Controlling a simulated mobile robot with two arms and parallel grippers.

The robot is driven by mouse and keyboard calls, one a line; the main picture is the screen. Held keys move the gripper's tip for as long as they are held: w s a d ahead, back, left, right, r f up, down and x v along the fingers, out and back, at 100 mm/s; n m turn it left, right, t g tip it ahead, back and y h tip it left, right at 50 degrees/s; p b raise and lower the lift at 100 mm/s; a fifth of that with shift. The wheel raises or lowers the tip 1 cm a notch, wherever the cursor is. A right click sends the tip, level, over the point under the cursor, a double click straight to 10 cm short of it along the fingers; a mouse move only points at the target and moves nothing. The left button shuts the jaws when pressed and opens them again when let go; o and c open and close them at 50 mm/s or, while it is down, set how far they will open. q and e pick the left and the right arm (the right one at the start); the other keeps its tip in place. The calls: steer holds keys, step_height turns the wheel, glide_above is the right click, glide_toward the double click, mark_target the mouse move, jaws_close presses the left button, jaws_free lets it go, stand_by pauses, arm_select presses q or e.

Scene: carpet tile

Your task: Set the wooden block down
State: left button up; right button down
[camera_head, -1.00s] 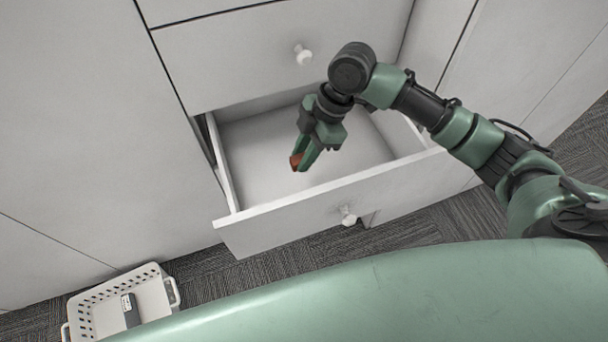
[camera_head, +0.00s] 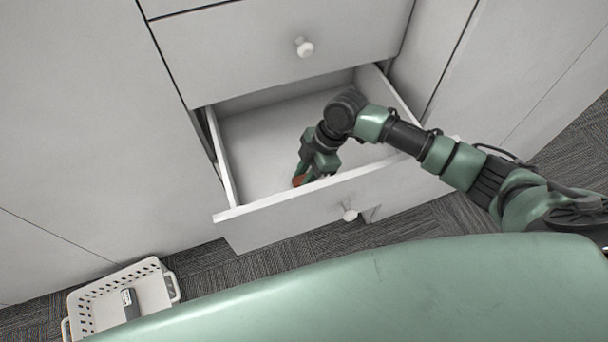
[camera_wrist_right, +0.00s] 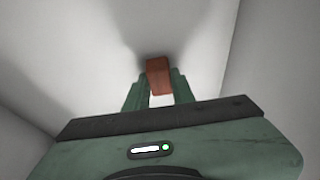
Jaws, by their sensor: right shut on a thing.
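The wooden block (camera_head: 298,181) is small and reddish brown. My right gripper (camera_head: 304,177) is shut on it, inside the open drawer (camera_head: 255,150). In the right wrist view the block (camera_wrist_right: 158,76) sits between the two green fingertips of my right gripper (camera_wrist_right: 159,85), over the pale drawer floor (camera_wrist_right: 100,50). The block looks close to the floor, with shadows near it, but I cannot tell whether it touches. The drawer's front panel hides the lowest part of the gripper from the head view. My left gripper is not in view.
The drawer front (camera_head: 290,212) with its white knob (camera_head: 349,215) stands out from the cabinet. A closed drawer with a knob (camera_head: 304,47) is above. A white basket (camera_head: 88,318) holding a dark grey item (camera_head: 130,303) stands on the carpet at lower left.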

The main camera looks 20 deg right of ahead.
steer(key=shift+f, duration=0.2)
steer(key=c, duration=1.2)
jaws_free()
steer(key=shift+r, duration=0.15)
steer(key=v, duration=1.2)
steer(key=shift+r, duration=0.1)
